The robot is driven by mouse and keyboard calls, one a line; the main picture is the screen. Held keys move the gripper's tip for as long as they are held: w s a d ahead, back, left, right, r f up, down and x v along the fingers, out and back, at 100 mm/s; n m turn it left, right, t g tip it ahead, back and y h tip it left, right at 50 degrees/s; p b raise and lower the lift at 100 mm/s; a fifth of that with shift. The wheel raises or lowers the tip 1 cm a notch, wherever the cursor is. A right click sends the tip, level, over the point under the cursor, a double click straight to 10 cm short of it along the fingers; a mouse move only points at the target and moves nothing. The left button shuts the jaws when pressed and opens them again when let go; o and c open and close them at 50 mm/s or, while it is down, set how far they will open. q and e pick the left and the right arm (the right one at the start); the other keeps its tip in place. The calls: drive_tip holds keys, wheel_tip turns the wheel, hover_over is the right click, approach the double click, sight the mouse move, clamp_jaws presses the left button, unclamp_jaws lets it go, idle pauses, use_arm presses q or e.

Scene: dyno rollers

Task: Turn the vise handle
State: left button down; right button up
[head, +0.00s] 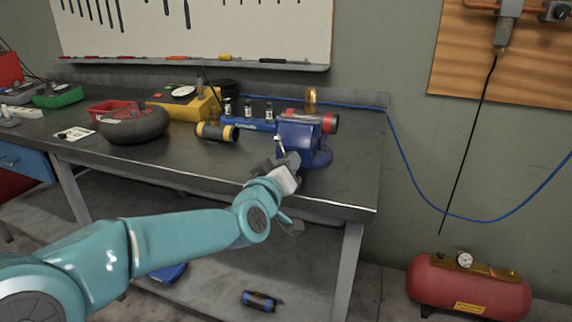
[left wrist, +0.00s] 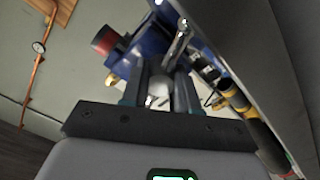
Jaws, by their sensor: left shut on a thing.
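The blue vise (head: 300,142) is mounted near the right end of the workbench, with a red-ended cylinder (head: 322,122) at its top. Its metal handle (head: 279,146) sticks up at the front of the vise. My left gripper (head: 286,165) is at the front of the vise, shut on the handle. In the left wrist view the silver handle (left wrist: 178,45) runs down to between the fingers of the gripper (left wrist: 160,88), with the blue vise body (left wrist: 150,45) behind. The fingers hide the gripped part of the handle. My right gripper is not in view.
The dark workbench (head: 200,165) also holds a yellow-black cylinder (head: 217,132), a black tire-like ring (head: 133,125), a yellow box (head: 190,105) and small bottles (head: 248,110). A red compressor (head: 468,288) stands on the floor at right. A blue hose (head: 420,190) hangs along the wall.

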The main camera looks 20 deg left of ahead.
use_arm(q)
drive_tip(key=shift+f, duration=0.25)
drive_tip(key=c, duration=1)
unclamp_jaws()
drive_tip(key=shift+c, duration=0.2)
drive_tip(key=shift+o, duration=0.9)
drive_tip(key=shift+r, duration=0.15)
drive_tip(key=s, duration=1.6)
drive_tip(key=shift+s+a+p, duration=0.2)
drive_tip(key=shift+a+p, duration=0.1)
drive_tip(key=shift+p, duration=0.05)
